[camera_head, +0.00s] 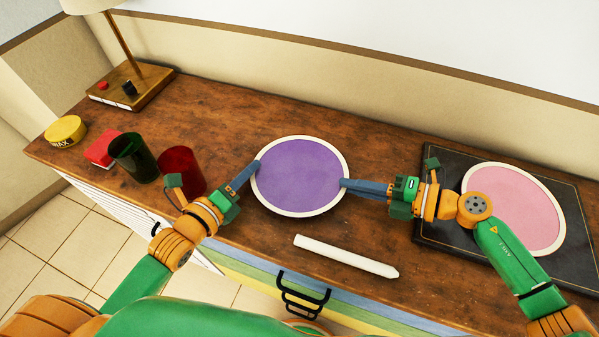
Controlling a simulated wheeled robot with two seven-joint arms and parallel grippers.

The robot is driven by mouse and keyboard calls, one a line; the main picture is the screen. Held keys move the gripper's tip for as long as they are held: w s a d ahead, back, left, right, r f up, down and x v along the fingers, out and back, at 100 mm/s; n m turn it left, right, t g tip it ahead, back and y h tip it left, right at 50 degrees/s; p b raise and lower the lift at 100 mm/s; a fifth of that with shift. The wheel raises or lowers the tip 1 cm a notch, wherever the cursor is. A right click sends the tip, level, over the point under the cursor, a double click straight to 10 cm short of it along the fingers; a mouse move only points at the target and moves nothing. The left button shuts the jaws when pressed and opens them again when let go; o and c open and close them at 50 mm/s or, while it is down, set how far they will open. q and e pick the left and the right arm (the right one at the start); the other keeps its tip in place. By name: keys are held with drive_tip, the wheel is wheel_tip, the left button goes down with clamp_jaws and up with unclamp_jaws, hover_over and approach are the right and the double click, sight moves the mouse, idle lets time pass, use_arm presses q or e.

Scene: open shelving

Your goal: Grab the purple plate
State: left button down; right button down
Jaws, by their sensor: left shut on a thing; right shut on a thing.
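The purple plate (300,174) has a white rim and is at the middle of the wooden cabinet top. My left gripper (256,168) is shut on its left rim. My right gripper (345,184) is shut on its right rim. I cannot tell whether the plate touches the wood or is held slightly above it. The fingertips hide small parts of the rim.
A pink plate (514,208) lies on a dark board (440,163) at right. A white candle-like stick (345,256) lies in front. A red cup (181,168), a dark green cup (131,157), a red box (102,149), a yellow tin (66,131) and a lamp (130,86) stand at left.

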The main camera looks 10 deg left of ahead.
drive_tip(key=shift+r, duration=0.1)
